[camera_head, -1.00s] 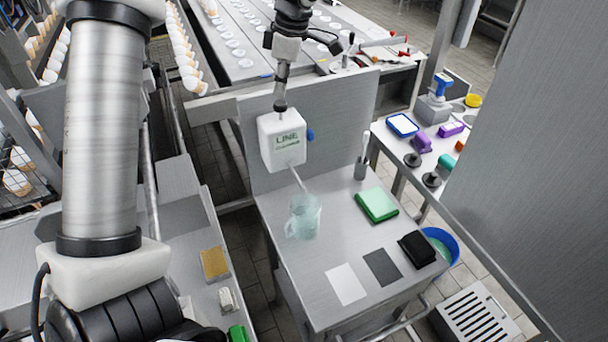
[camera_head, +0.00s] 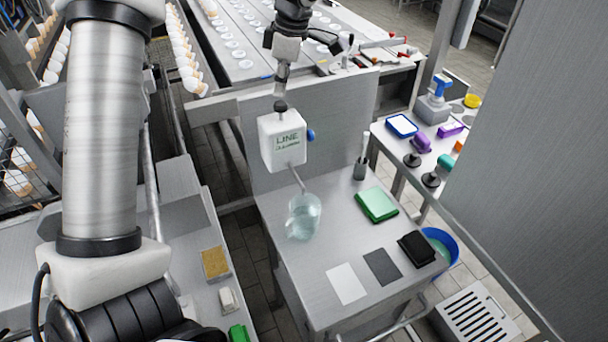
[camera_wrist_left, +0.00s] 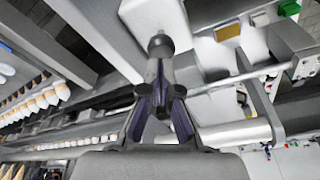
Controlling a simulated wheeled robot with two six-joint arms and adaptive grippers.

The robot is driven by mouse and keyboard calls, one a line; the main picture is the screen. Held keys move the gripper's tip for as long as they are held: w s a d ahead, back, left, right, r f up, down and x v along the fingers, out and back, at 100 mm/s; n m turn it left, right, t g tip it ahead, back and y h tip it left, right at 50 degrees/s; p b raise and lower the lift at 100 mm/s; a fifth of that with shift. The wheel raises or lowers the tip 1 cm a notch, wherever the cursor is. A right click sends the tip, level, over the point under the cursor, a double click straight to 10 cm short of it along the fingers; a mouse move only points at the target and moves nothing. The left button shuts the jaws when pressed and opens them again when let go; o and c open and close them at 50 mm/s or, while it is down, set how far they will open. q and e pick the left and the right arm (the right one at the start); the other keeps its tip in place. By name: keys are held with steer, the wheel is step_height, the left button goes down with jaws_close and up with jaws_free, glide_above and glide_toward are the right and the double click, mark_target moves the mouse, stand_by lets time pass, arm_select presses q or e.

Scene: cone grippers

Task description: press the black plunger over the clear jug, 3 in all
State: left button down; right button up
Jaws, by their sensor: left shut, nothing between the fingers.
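The black plunger (camera_head: 280,106) tops a white dispenser box (camera_head: 282,139) fixed to the upright metal panel. My left gripper (camera_head: 281,92) is shut and empty, pointing down right above the plunger. In the left wrist view the shut fingertips (camera_wrist_left: 158,66) lie at the plunger's round knob (camera_wrist_left: 160,45); I cannot tell whether they touch it. The clear jug (camera_head: 303,218) stands upright on the metal table below the dispenser's slanted spout (camera_head: 297,179). Some pale teal liquid shows in the jug. My right gripper is not in view.
A side table holds coloured items.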

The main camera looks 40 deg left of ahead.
mark_target(280, 103)
arm_select(q)
steer(key=shift+s+f, duration=0.1)
steer(key=shift+f+b, duration=1.1)
steer(key=shift+f, duration=0.55)
steer(key=shift+r, duration=0.1)
steer(key=shift+r+p, duration=1.55)
steer(key=shift+r, duration=0.1)
steer(key=shift+f, duration=0.1)
